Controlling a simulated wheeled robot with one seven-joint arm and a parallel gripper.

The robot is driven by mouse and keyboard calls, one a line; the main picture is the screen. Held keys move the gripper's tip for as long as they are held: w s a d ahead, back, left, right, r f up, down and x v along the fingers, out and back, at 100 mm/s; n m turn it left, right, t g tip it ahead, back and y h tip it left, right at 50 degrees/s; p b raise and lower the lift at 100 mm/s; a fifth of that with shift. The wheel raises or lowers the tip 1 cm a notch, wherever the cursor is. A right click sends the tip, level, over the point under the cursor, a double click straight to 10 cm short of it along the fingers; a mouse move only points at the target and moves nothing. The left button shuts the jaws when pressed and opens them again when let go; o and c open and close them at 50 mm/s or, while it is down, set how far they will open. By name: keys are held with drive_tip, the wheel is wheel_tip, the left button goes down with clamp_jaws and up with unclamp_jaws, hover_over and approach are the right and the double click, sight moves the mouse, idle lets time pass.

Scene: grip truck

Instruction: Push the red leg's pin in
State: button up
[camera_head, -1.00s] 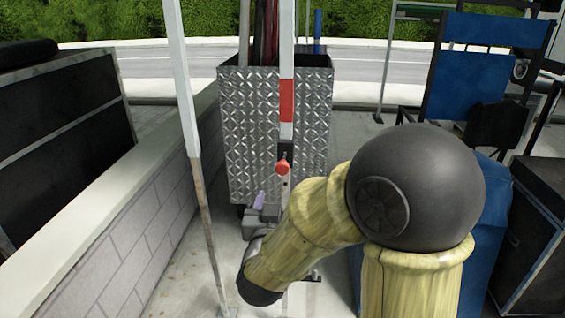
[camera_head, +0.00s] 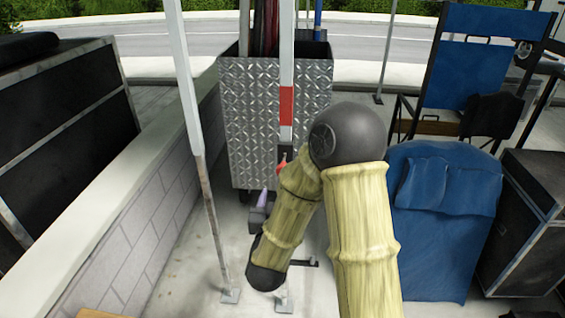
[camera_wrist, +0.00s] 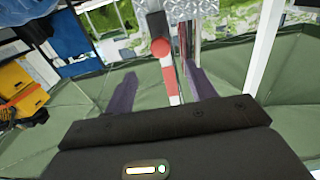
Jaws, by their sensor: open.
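The red leg (camera_head: 287,104) is an upright white pole with a red band, in front of the metal cart in the head view. Its red round pin knob (camera_head: 281,164) sits below the band on a dark collar, partly covered by my arm. My gripper (camera_head: 263,199) is low and just left of the leg, partly hidden behind my arm. In the wrist view the red pin knob (camera_wrist: 160,47) faces the camera on the red-and-white leg (camera_wrist: 170,80). The purple fingers of my gripper (camera_wrist: 160,69) are open and empty on either side of the leg, with the knob beyond their tips.
A second white pole (camera_head: 192,110) stands to the left, near a low brick wall (camera_head: 130,215). The diamond-plate cart (camera_head: 250,120) is behind the leg. A blue-covered object (camera_head: 440,230), a blue chair (camera_head: 480,65) and a black case (camera_head: 530,220) stand right.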

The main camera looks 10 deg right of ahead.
sight(284, 163)
drive_tip(key=p+x, duration=0.1)
drive_tip(key=x, duration=1)
drive_tip(key=shift+w+d+p, duration=0.1)
drive_tip(key=shift+w+p, duration=0.15)
drive_tip(key=shift+p, duration=0.1)
drive_tip(key=shift+c, duration=0.3)
